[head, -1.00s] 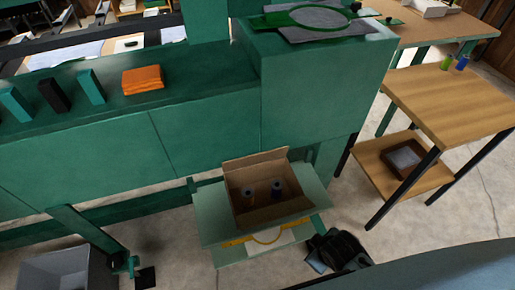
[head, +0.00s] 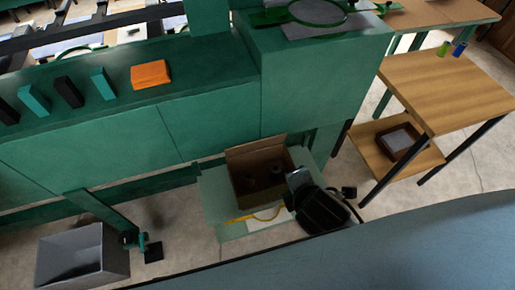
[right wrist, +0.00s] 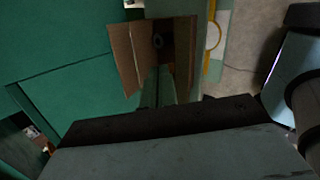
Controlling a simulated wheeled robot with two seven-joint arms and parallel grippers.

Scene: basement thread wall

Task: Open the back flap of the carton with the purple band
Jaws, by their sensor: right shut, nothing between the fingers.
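A brown carton (head: 262,190) stands on a pale green stand in the head view, with its top open and two dark spools inside. Its back flap (head: 256,153) stands up and leans back, away from the opening. No purple band shows on the visible sides. My right gripper (head: 294,179) is shut and empty at the carton's right side and covers its front right corner; contact cannot be told. The carton (right wrist: 181,55) also shows in the right wrist view, with a flap (right wrist: 122,58) spread out on its left.
The pale green stand (head: 214,190) has a yellow ring mark in front of the carton. A green cabinet wall (head: 215,120) rises close behind. A wooden table (head: 440,90) stands right, a grey bin (head: 85,258) lower left.

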